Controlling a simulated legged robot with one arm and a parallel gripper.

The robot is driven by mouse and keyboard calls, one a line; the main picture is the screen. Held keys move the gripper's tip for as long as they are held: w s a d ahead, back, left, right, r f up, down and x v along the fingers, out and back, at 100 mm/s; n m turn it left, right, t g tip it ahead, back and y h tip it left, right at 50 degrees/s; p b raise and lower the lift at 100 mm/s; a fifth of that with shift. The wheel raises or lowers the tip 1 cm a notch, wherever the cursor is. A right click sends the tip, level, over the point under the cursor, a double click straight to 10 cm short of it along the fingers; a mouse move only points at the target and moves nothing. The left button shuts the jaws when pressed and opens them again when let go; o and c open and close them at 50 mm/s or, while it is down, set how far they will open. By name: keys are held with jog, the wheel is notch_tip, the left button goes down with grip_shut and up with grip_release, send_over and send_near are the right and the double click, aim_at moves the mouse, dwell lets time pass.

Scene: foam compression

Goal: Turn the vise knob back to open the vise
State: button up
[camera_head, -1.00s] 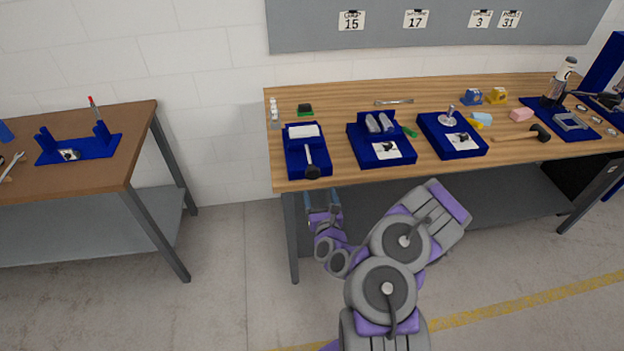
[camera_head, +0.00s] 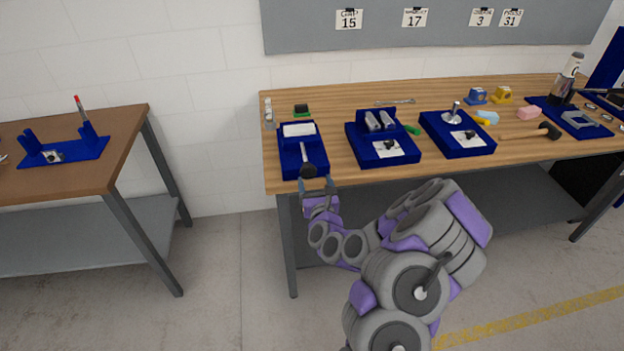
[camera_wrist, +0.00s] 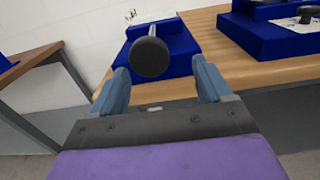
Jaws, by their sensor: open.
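The vise knob (camera_head: 308,171) is dark and round, at the front end of a rod on a blue base (camera_head: 288,158) near the front left of the wooden bench. A white block (camera_head: 299,129) lies at the back of that base. My gripper (camera_head: 318,186) is just in front of the knob at the bench edge. In the wrist view the knob (camera_wrist: 150,57) stands ahead, between and slightly beyond my two blue-grey fingers (camera_wrist: 160,80). The fingers are apart and hold nothing. The knob hides most of the rod in the wrist view.
Right of the base, another blue fixture (camera_head: 408,158) holds two grey pieces, and a further blue base (camera_head: 485,148) carries a metal post. A green-black block (camera_head: 302,109) lies behind. A brown table (camera_head: 112,165) stands to the left, with a floor gap between.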

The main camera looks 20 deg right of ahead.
aim_at(306, 175)
jog(key=shift+a+f+b, duration=0.1)
jog(key=shift+a+b, duration=0.3)
jog(key=shift+b, duration=0.05)
jog(key=w, duration=0.3)
jog(key=shift+w+a+r, duration=0.25)
jog(key=shift+w+d, duration=0.15)
jog(key=shift+w, duration=0.2)
jog(key=shift+w+d+f, duration=0.1)
jog(key=shift+w+d, duration=0.65)
jog(key=shift+d, duration=0.3)
jog(key=shift+a, duration=0.7)
jog(key=shift+c, duration=0.7)
jog(key=shift+s+d, duration=0.1)
jog(key=shift+d, duration=0.35)
jog(key=c, duration=0.6)
jog(key=shift+a, duration=0.1)
jog(key=shift+c, duration=1.2)
